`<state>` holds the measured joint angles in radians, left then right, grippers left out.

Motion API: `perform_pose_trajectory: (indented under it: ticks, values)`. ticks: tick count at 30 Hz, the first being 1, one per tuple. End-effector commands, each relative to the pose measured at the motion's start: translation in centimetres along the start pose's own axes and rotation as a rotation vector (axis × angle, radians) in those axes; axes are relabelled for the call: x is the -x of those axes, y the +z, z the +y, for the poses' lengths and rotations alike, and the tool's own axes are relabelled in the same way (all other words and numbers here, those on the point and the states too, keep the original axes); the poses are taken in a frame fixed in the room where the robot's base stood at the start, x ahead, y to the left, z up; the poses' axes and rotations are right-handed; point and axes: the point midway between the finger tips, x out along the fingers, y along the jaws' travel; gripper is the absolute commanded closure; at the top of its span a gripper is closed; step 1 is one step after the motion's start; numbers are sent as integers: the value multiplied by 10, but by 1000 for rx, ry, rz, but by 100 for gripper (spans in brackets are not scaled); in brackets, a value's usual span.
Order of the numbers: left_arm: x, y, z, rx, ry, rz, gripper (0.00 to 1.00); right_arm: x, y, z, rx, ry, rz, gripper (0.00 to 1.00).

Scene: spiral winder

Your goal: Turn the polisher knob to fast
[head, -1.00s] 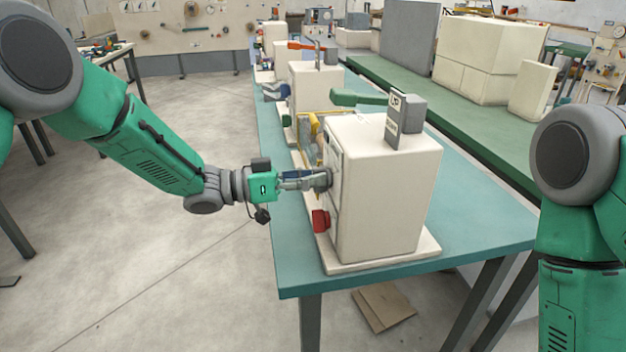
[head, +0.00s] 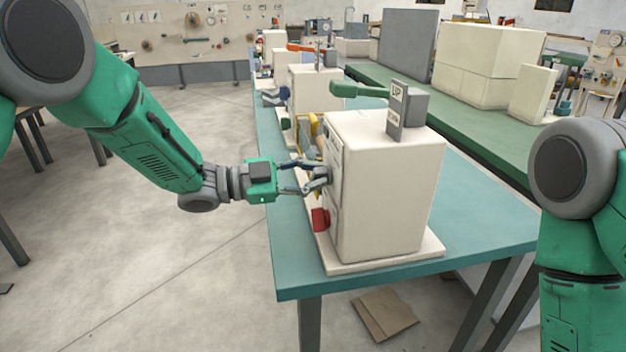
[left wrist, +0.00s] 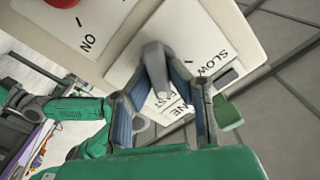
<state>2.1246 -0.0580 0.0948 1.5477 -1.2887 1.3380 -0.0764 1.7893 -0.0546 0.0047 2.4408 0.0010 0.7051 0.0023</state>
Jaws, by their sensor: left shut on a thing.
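The polisher (head: 385,190) is the nearest cream box on the blue-green table. In the left wrist view its grey knob (left wrist: 157,62) stands on a white label plate with SLOW (left wrist: 210,58) legible; other lettering there is partly hidden by my fingers. My left gripper (head: 315,178) reaches the box's left face from the left. In the left wrist view my left gripper (left wrist: 163,98) has its two fingers on either side of the knob, shut on it. Which mark the knob points to is hard to tell. My right gripper is out of view.
A red button (head: 320,219) sits low on the same face, near an ON label (left wrist: 88,42). A box with an UP sign (head: 398,105) and a green lever (head: 358,91) are on top. More machines stand behind along the table (head: 480,215).

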Motion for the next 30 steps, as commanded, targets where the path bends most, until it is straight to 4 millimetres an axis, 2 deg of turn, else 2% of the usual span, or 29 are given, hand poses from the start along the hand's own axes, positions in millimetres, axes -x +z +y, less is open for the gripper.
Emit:
perform_pose_trajectory:
  ticks: [9, 23, 24, 25, 30]
  values:
    - [0, 4, 3, -91, 3, -9, 100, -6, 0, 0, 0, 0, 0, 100]
    - [0, 3, 3, -104, 4, -9, 100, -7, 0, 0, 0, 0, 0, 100]
    - [0, 3, 3, -104, 4, -9, 78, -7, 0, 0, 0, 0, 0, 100]
    - [0, 3, 3, -103, 4, -8, 68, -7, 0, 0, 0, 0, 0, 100]
    - [0, 1, 3, -104, 2, -5, 66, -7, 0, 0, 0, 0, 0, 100]
